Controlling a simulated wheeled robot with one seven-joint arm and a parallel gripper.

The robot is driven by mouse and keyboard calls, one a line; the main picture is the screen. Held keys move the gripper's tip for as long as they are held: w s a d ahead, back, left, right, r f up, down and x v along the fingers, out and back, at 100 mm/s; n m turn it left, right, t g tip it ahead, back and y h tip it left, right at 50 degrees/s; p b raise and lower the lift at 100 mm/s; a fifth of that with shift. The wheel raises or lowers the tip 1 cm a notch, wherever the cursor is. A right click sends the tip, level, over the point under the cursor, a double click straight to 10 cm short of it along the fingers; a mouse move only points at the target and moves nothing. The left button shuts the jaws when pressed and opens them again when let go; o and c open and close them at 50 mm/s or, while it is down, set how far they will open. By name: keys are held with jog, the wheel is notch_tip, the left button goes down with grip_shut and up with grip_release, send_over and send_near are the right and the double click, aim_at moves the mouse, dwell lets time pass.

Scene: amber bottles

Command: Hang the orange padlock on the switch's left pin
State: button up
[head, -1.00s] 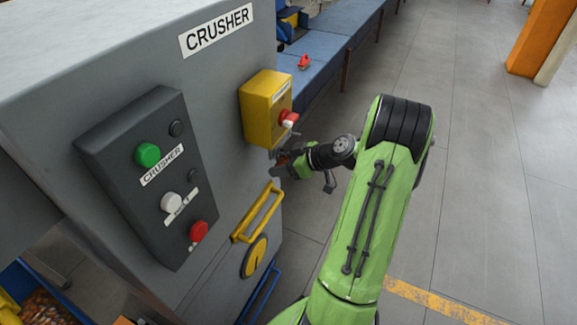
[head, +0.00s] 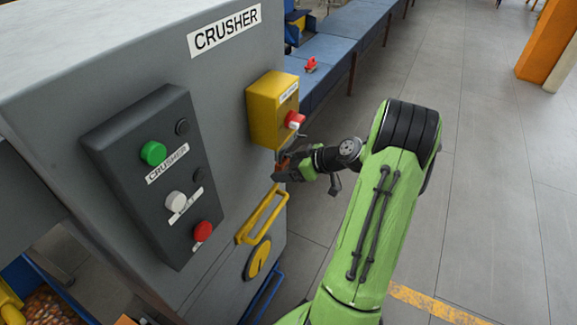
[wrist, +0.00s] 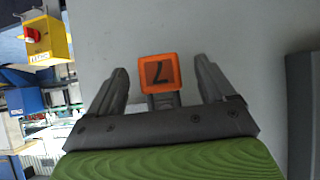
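The orange padlock (wrist: 160,73) shows in the wrist view as a square body with a dark mark like a 7. A dark piece extends below it in that picture; I cannot tell whether this is its shackle or a support. My gripper (wrist: 161,78) is open, with one finger on each side of the padlock and a gap on both sides. In the head view my gripper (head: 283,168) is close to the crusher wall, below the yellow switch box (head: 270,108). The switch's red and white knob (head: 294,120) faces right. Its pins are too small to make out.
The grey crusher (head: 225,75) carries a dark button panel (head: 150,180). A yellow handle (head: 262,215) sticks out below my gripper. A blue conveyor (head: 345,40) runs behind, with a small red thing (head: 311,64) on it.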

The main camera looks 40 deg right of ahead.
jog(key=p+v, duration=0.3)
jog(key=v, duration=1.2)
jog(key=shift+s+d+r, duration=0.15)
jog(key=shift+s+r, duration=0.1)
jog(key=w+a+r+g+p, duration=0.2)
jog(key=w+a+r+g, duration=0.15)
jog(key=a, duration=0.55)
jog(key=w+a+r+g+p, duration=0.2)
jog(key=a+r, duration=0.3)
jog(key=a, duration=0.3)
jog(key=s+a+r+m+h+p, duration=0.1)
jog(key=s+a+r+m+p, duration=0.1)
jog(key=s+a, duration=0.4)
jog(key=s+a+r+m+h+p, duration=0.1)
jog(key=s+a+r+m+h, duration=0.1)
jog(key=s+a+r, duration=0.3)
jog(key=s+a, duration=0.2)
jog(key=s, duration=0.1)
jog(key=shift+s+r+h+p, duration=0.2)
jog(key=shift+r+h+p, duration=0.05)
jog(key=shift+h+p, duration=0.1)
